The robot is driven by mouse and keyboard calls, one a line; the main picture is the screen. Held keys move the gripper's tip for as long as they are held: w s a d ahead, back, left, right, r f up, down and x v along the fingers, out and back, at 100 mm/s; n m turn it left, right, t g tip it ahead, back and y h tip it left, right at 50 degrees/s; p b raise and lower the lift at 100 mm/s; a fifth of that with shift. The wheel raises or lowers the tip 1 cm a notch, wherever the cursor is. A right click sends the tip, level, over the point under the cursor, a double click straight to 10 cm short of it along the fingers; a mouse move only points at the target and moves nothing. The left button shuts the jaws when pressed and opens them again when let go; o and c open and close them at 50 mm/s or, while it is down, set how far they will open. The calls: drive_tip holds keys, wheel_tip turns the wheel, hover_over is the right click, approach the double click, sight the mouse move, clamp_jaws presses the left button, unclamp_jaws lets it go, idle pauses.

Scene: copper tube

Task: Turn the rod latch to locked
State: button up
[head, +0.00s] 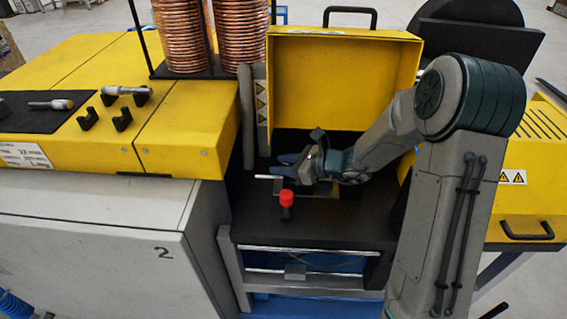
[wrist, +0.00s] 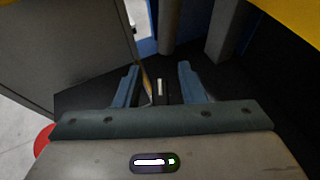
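A thin silver rod (head: 267,177), which looks like the rod latch, lies roughly level above the black bench surface in front of the open yellow cover. My gripper (head: 280,166) is just beside and above it, reaching in from the right. In the wrist view my gripper (wrist: 159,82) has its two blue fingers spread wide apart. A short pale piece of the rod (wrist: 161,88) shows in the gap between them, and neither finger visibly touches it. The rod's mount is mostly hidden by my gripper.
A red knob (head: 286,197) stands on the bench just in front of my gripper. The open yellow cover (head: 340,85) rises behind. Copper coils (head: 183,38) stand at the back left. A grey cabinet (head: 90,225) flanks the bench's left. The black bench front (head: 320,230) is clear.

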clamp_jaws()
drive_tip(key=shift+r+n+g+y+p, duration=0.15)
drive_tip(key=shift+n+g+y+p, duration=0.25)
drive_tip(key=shift+n+g+p, duration=0.2)
drive_tip(key=shift+s+n+g+p, duration=0.2)
drive_tip(key=shift+n+g+p, duration=0.2)
drive_tip(key=shift+n+g, duration=0.55)
drive_tip(key=shift+s+n+g+p, duration=0.15)
drive_tip(key=shift+n+g+p, duration=0.2)
drive_tip(key=shift+n+g, duration=0.55)
unclamp_jaws()
drive_tip(key=shift+m+y, duration=0.3)
drive_tip(key=shift+m, duration=0.05)
